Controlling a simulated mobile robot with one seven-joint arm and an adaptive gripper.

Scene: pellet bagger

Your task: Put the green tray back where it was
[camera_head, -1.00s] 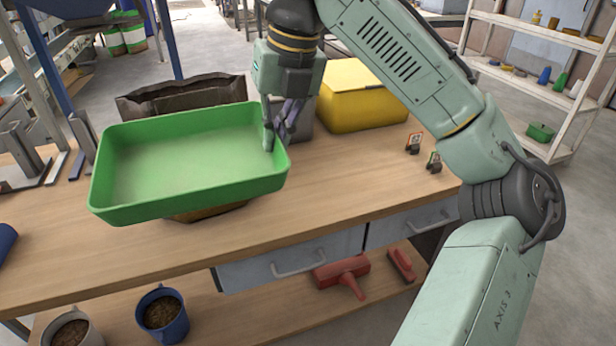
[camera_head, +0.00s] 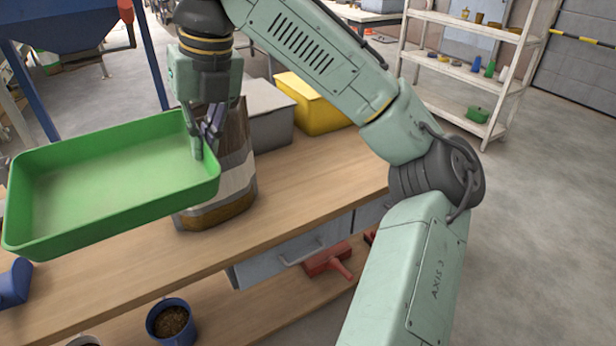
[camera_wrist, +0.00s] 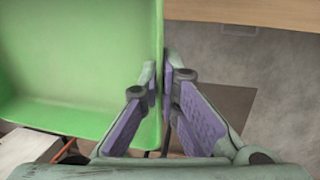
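The green tray (camera_head: 110,180) is a shallow, empty rectangular tray, held up above the wooden workbench at the left of the head view. My gripper (camera_head: 203,140) is shut on its right-hand wall, with one finger inside and one outside. In the wrist view, the tray (camera_wrist: 80,70) fills the left side and the fingers (camera_wrist: 163,85) pinch its wall. The tray is tilted slightly in the head view and hides part of the bench.
A bag with brown contents (camera_head: 220,185) stands on the bench (camera_head: 290,190) just behind the tray. A grey bin (camera_head: 268,115) and a yellow box (camera_head: 315,105) stand beyond it. A white shelf (camera_head: 470,70) stands at the back right. Open floor (camera_head: 540,230) lies right.

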